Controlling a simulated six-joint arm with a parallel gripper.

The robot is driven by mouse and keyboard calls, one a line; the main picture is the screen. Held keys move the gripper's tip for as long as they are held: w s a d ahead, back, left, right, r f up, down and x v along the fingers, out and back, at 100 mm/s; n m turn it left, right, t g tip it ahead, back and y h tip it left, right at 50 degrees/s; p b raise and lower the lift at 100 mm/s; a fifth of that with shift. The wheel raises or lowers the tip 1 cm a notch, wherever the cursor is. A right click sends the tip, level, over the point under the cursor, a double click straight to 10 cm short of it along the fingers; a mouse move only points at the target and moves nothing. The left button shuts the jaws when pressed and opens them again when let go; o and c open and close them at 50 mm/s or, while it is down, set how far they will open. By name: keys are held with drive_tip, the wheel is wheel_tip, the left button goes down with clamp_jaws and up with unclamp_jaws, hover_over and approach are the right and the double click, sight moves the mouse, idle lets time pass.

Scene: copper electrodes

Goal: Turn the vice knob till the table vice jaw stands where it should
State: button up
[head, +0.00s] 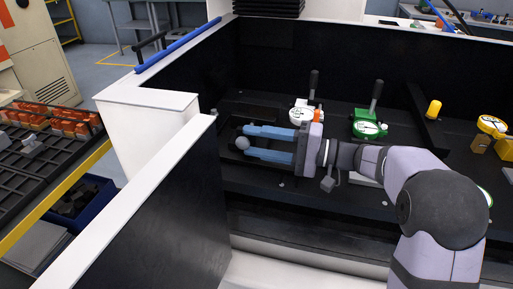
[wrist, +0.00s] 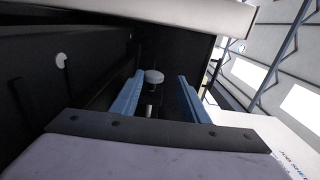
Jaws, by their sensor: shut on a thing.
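The vice knob (head: 242,143) is a small grey round knob at the left end of the dark bench, near the side wall. It also shows in the wrist view (wrist: 155,76) as a pale round cap between the fingertips. My gripper (head: 246,141) lies level, its two long blue fingers pointing left, and is shut on the knob with one finger on each side. The exact contact is hard to see in the wrist view. The table vice jaw cannot be made out clearly; the vice body is dark against the bench.
A white dial gauge with a black lever (head: 302,113) stands just behind my gripper. A green dial gauge (head: 368,125) stands farther right, with a yellow knob (head: 433,109) and a yellow gauge (head: 491,126) beyond. A white-topped side wall (head: 170,155) is close on the left.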

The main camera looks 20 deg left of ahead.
drive_tip(key=shift+s+a+f, duration=0.15)
drive_tip(key=shift+s+f, duration=0.05)
drive_tip(key=shift+f, duration=0.5)
drive_tip(key=o, duration=0.5)
drive_tip(key=shift+f, duration=0.1)
drive_tip(key=shift+w+d+f, duration=0.15)
drive_tip(key=shift+d, duration=0.3)
drive_tip(key=d, duration=0.3)
drive_tip(key=shift+w+d+b, duration=0.3)
drive_tip(key=shift+b, duration=0.1)
drive_tip(key=shift+s+d+r, duration=0.25)
drive_tip(key=shift+d+r, duration=0.05)
drive_tip(key=shift+d, duration=0.15)
drive_tip(key=shift+w+d, duration=0.1)
drive_tip(key=shift+d, duration=0.15)
drive_tip(key=shift+r, duration=0.1)
